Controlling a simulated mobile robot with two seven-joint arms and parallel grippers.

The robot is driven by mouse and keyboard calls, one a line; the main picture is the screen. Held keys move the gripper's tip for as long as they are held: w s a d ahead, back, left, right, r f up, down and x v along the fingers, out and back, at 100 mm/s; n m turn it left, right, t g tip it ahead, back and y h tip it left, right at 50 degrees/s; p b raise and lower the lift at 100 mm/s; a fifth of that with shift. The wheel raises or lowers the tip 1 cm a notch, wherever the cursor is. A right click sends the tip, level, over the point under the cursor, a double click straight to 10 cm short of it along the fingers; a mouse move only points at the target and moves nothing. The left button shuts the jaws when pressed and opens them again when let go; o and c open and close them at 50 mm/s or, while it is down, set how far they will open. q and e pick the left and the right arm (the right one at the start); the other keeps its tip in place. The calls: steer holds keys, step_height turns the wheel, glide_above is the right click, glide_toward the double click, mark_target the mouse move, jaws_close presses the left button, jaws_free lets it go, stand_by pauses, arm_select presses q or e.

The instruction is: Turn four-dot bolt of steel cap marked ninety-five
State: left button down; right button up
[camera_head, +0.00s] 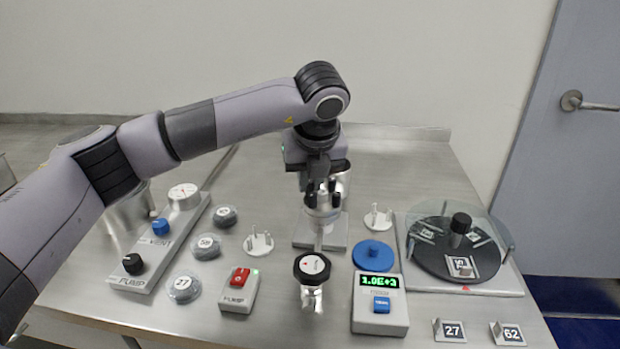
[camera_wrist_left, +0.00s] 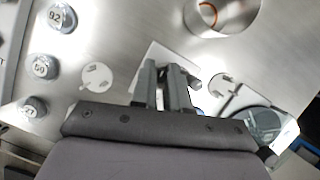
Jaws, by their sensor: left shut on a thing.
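A steel fitting with a cap (camera_head: 322,215) stands upright on a pale square plate (camera_head: 334,240) at the middle of the bench. My left gripper (camera_head: 322,192) points down over its top, with its fingers close around a small part there. In the left wrist view my fingers (camera_wrist_left: 165,76) are close together above the pale plate. The held part, any dots and any ninety-five marking are hidden or too small to read. My right gripper is in neither view.
A black round knob (camera_head: 312,266) stands in front of the fitting. A gauge box (camera_head: 380,317), blue disc (camera_head: 373,255) and glass-covered dark plate (camera_head: 430,262) are to the right. Switch box (camera_head: 238,291), numbered discs (camera_head: 207,246) and a pump-and-vent panel (camera_head: 165,250) are to the left.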

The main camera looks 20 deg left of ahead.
arm_select(q)
steer(key=shift+r, duration=0.1)
steer(key=c, duration=1.4)
jaws_free()
steer(key=v, duration=0.7)
